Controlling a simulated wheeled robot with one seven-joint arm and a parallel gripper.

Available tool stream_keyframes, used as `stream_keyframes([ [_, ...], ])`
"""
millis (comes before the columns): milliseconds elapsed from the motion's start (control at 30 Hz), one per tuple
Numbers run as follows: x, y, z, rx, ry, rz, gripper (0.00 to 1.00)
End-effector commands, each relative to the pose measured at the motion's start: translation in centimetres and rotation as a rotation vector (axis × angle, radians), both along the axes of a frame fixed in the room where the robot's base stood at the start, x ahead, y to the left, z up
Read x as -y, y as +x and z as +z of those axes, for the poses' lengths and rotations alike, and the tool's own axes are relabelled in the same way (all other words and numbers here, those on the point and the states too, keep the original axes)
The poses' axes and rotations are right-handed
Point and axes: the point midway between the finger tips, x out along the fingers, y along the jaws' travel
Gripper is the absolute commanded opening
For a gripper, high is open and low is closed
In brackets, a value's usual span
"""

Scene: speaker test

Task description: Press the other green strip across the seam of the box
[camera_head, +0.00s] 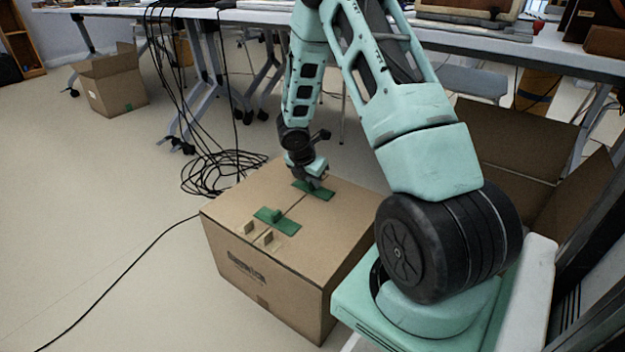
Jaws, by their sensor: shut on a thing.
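The closed cardboard box (345,225) stands on the floor in front of me, with its seam running along the top. One green strip (290,227), with a raised green tab, lies across the seam at the nearer part of the lid. The other green strip (325,194) is at the farther part of the lid, over the line of the seam. My gripper (314,184) points down and is shut on this farther strip, hiding its middle. The strip looks flat at the lid, but I cannot tell whether its whole underside touches.
Two small tan blocks (267,238) stand near the lid's front edge. Black cables (205,175) hang from the table (250,15) and coil on the floor behind the box. An open carton (110,85) stands at the back left. The floor at left is mostly clear.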

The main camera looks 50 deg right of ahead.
Motion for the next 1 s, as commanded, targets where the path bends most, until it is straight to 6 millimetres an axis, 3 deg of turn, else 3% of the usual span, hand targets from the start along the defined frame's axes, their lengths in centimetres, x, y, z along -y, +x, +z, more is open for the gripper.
stream_keyframes([
  [467,-0.01,0.01,0.00,0.000,0.001,0.000,0.00],
  [500,-0.02,0.00,-0.01,0.000,0.001,0.000,0.12],
  [600,-0.01,0.01,0.00,0.000,0.001,0.000,0.35],
  [1000,0.00,0.01,0.65,0.000,0.000,0.000,0.35],
])
